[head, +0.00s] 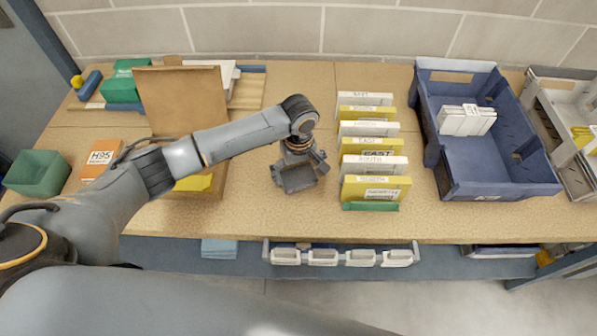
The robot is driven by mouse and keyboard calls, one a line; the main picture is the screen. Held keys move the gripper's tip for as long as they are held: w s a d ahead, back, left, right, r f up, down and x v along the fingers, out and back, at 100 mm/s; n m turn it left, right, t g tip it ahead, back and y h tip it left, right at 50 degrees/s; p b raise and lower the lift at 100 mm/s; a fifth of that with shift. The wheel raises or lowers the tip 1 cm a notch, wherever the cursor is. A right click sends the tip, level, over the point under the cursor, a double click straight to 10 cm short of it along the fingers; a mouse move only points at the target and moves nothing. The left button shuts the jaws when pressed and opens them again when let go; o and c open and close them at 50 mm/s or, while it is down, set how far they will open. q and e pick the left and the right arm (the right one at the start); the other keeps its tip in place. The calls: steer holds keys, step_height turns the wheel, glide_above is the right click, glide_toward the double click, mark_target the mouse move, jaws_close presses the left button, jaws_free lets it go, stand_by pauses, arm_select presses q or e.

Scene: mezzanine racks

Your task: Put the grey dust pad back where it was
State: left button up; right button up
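My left gripper (298,168) points down over the middle of the bench, left of the row of white and yellow cards. Its fingers are apart, with a flat dark grey block between them, which looks like the grey dust pad (297,180). The gripper hides part of the block, and I cannot tell whether it touches the bench. My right gripper is not in view.
An upright brown board (183,98) stands left of the gripper, near an orange H95 box (101,157) and a green bin (38,174). White and yellow labelled cards (375,160) line up right of it. A blue crate (437,140) stands farther right. Bench around the gripper is clear.

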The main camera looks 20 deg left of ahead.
mark_target(299, 175)
arm_select(q)
step_height(299, 175, up, 12)
steer(key=shift+b, duration=0.35)
steer(key=shift+r, duration=0.1)
stand_by(0.4)
